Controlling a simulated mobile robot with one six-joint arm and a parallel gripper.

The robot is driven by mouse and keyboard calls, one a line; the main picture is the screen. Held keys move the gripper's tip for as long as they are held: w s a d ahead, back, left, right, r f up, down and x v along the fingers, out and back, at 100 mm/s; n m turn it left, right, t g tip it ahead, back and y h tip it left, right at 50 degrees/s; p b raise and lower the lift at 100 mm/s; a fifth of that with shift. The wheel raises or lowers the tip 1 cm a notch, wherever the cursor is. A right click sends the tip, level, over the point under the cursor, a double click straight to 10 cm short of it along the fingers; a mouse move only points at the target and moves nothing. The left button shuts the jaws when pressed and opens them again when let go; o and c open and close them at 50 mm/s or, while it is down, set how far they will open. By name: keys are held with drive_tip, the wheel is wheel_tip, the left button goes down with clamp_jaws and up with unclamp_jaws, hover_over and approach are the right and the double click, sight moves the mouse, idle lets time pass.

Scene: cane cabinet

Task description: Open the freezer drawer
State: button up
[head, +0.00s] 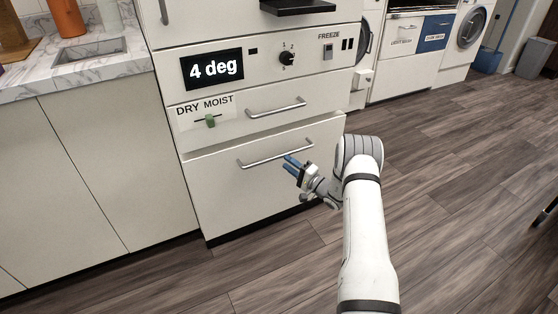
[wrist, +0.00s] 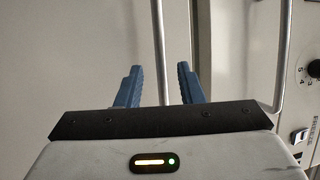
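The white cabinet unit has a lower drawer (head: 240,190) with a horizontal bar handle (head: 262,158). A thin ledge shows along its top edge; I cannot tell whether it is slightly ajar. My gripper (head: 289,161) is at the right part of this handle, with blue fingers pointing at the drawer. In the wrist view, the handle bar (wrist: 158,40) runs between the two spread fingers of my gripper (wrist: 160,85), with gaps on both sides. The gripper is open and holds nothing. A shallower drawer (head: 240,118) with its own handle (head: 276,108) is above.
Above the drawers, a panel carries a "4 deg" display (head: 213,69), a knob (head: 287,58) and a FREEZE switch (head: 328,52). A counter with a sink (head: 90,50) stands left.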

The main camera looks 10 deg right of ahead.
sight(278, 156)
drive_tip(key=b+x, duration=0.1)
drive_tip(key=x, duration=0.4)
drive_tip(key=shift+w+a+r, duration=0.1)
drive_tip(key=shift+w+a, duration=0.15)
drive_tip(key=shift+c, duration=0.4)
clamp_jaws()
